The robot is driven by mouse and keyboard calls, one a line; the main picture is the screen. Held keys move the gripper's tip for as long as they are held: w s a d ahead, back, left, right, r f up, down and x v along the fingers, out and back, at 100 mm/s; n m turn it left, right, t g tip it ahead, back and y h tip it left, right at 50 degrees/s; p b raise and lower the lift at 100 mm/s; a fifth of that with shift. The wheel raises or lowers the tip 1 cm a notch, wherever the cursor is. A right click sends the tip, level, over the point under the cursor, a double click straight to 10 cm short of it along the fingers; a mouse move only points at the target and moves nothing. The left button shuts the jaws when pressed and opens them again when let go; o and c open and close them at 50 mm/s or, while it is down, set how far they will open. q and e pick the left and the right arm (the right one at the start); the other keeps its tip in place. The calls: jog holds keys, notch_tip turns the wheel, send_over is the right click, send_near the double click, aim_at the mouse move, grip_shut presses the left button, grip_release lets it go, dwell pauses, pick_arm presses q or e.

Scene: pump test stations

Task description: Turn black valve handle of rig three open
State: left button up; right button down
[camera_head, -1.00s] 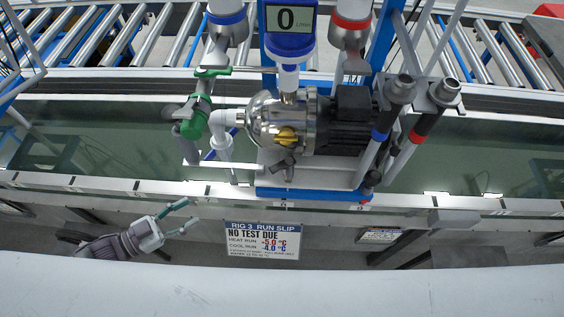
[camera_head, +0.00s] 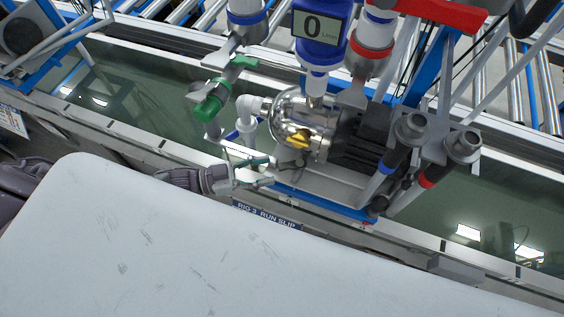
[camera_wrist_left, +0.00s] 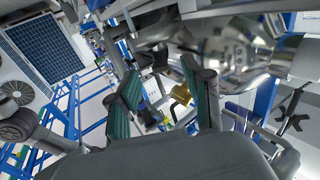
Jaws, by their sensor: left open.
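The rig three pump (camera_head: 305,115) is a shiny steel body with a yellow part (camera_head: 298,140) low on its front. A small dark handle (camera_head: 288,164), which looks like the black valve handle, sits just below the yellow part; its exact angle is hard to tell. My left gripper (camera_head: 268,171) is open and empty, its fingertips close in front of the handle on its left side. In the left wrist view the green-padded fingers (camera_wrist_left: 160,82) are spread, with the yellow part (camera_wrist_left: 180,95) showing between them. I cannot tell whether they touch the handle. My right gripper is not in view.
A green-handled valve (camera_head: 212,103) stands left of the pump. A blue counter reading 0 (camera_head: 320,32) and blue- and red-banded pipes (camera_head: 425,178) surround it. A red bar (camera_head: 440,14) crosses at upper right.

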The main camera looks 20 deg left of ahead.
aim_at(281, 166)
pick_arm(q)
jog(key=x, duration=0.4)
jog(key=shift+p, duration=0.35)
jog(key=shift+w+d, duration=0.2)
jog(key=shift+d, duration=0.15)
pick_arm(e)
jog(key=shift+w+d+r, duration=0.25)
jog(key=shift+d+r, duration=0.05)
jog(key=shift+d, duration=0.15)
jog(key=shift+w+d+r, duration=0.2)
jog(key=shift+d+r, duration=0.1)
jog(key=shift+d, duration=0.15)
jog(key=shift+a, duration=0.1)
pick_arm(q)
grip_shut()
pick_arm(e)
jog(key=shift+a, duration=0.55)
